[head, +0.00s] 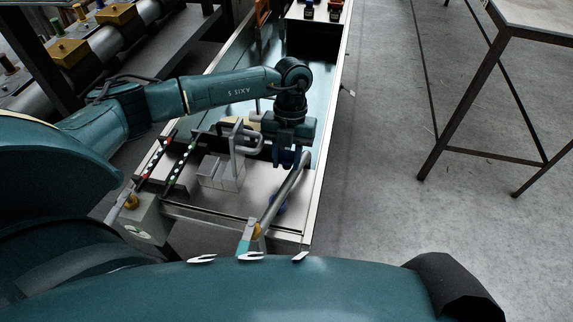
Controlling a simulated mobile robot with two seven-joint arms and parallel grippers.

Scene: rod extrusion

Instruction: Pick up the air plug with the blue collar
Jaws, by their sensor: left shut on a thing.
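My left gripper (287,156) points down over the right part of the metal trough, just above the upper end of a slanted grey tube. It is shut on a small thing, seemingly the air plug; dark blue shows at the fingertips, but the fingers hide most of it. I cannot tell whether it touches the tube. My right gripper is not in view.
The slanted grey tube (284,198) has a brass-coloured part near its lower end. Grey blocks with a bent handle (222,172) stand left of the gripper. Two dark strips with coloured dots (180,166) lie further left. A table (545,14) stands at the right; the floor between is clear.

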